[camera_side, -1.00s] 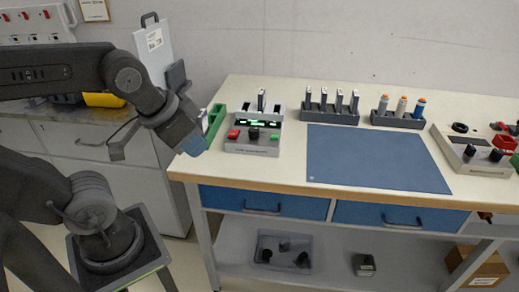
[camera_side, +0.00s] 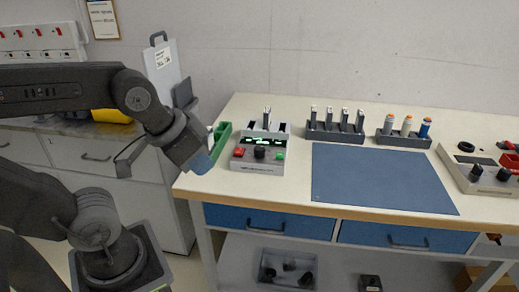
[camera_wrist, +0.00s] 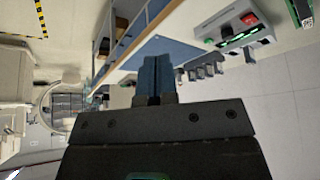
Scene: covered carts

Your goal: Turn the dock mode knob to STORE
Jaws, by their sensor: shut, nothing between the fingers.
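The dock (camera_side: 258,168) is a light grey box on the left part of the bench. Its dark round mode knob (camera_side: 259,153) sits on the front panel between a red button (camera_side: 239,152) and a green button (camera_side: 280,156). The knob's pointer and labels are too small to read. One upright module (camera_side: 267,118) stands in the dock behind a lit green display. My gripper (camera_side: 203,163), with blue fingertips, is left of the dock, apart from it, over the bench's left end. In the wrist view my shut, empty fingers (camera_wrist: 157,78) show, with the dock (camera_wrist: 222,33) at upper right.
The blue mat (camera_side: 380,178) is bare.

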